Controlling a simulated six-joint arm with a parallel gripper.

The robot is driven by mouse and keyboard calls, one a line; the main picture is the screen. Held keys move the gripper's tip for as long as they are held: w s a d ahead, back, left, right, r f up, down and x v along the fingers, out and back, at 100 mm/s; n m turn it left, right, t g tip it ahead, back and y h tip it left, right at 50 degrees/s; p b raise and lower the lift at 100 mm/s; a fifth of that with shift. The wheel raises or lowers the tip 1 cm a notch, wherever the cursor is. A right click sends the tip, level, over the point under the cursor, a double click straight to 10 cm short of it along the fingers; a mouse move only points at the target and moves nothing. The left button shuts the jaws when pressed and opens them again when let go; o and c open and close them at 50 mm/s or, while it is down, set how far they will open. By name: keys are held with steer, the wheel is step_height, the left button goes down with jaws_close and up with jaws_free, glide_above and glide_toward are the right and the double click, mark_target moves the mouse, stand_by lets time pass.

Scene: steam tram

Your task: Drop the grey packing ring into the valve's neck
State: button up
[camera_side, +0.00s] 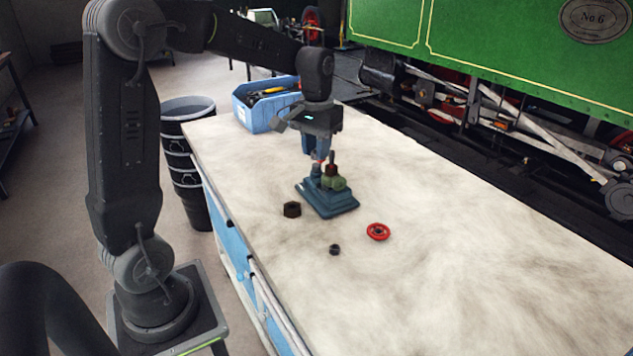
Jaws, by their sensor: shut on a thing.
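The valve (334,183) is a small green body with an upright stem, on a stepped blue base (338,208) on the bench. My gripper (321,163) points down just over the valve, beside its stem at the top. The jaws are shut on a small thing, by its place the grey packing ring. The ring is too small and too hidden at the fingertips to make out. I cannot tell whether it touches the neck, whose opening is not visible from here.
A dark nut (292,209), a small black ring-like part (335,249) and a red handwheel (378,231) lie in front of the valve. A blue tool bin (262,110) stands at the back left. The pale bench top (480,255) is clear on the right.

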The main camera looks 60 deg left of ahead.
step_height(320, 180, up, 5)
glide_above(332, 151)
step_height(332, 151, down, 5)
steer(key=shift+w+a+r, duration=0.1)
steer(key=shift+a+r, duration=0.05)
steer(key=shift+r, duration=0.05)
steer(key=shift+f, duration=2.15)
steer(key=shift+f, duration=2.85)
stand_by(1.7)
